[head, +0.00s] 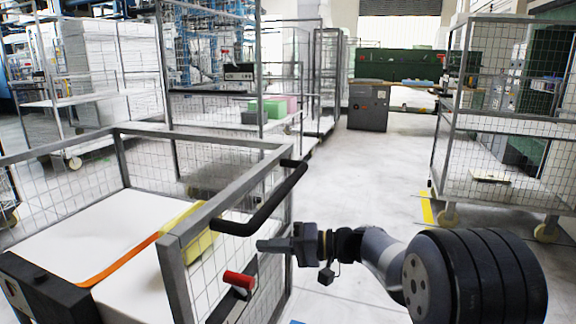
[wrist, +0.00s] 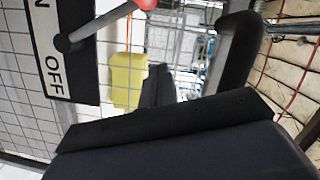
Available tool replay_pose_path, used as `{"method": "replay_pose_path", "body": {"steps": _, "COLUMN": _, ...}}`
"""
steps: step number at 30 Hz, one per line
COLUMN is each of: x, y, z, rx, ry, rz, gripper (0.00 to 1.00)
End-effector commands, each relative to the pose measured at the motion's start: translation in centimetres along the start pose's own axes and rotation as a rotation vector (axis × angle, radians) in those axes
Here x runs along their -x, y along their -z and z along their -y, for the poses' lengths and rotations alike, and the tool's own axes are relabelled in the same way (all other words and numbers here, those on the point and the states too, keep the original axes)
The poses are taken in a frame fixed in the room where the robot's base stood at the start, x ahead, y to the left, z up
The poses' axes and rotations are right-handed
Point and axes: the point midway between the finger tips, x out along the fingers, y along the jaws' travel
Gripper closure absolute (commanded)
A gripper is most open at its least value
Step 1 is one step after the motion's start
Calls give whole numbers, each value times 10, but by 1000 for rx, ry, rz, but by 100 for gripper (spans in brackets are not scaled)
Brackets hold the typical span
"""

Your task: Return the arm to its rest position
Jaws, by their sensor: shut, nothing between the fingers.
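My arm (head: 385,258) reaches in from the lower right of the head view, with its wrist level and pointing left. My gripper (head: 260,244) is shut and empty. It is beside the mesh side of the near cart, below the black bar handle (head: 268,208) and to the upper right of a red-handled lever (head: 239,280). In the wrist view the gripper's dark fingers (wrist: 156,88) are together in front of the mesh. The lever's red grip (wrist: 142,4) and a plate reading OFF (wrist: 58,60) show at the upper left there.
The near mesh cart (head: 172,250) has white surfaces, an orange strip (head: 120,262) and a yellow piece (head: 200,246). Another mesh cart (head: 500,125) stands at the right. The floor (head: 365,180) between the carts is clear.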

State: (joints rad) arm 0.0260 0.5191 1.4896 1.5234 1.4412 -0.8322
Motion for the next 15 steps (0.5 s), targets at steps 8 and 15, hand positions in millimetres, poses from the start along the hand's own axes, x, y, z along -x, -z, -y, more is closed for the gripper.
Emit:
{"method": "replay_pose_path", "body": {"steps": 8, "x": 5, "y": 19, "z": -8, "rx": -141, "ry": 34, "rz": 0, "gripper": 100}}
{"method": "replay_pose_path", "body": {"steps": 15, "x": 8, "y": 32, "z": -22, "rx": -268, "ry": 66, "rz": 0, "gripper": 100}}
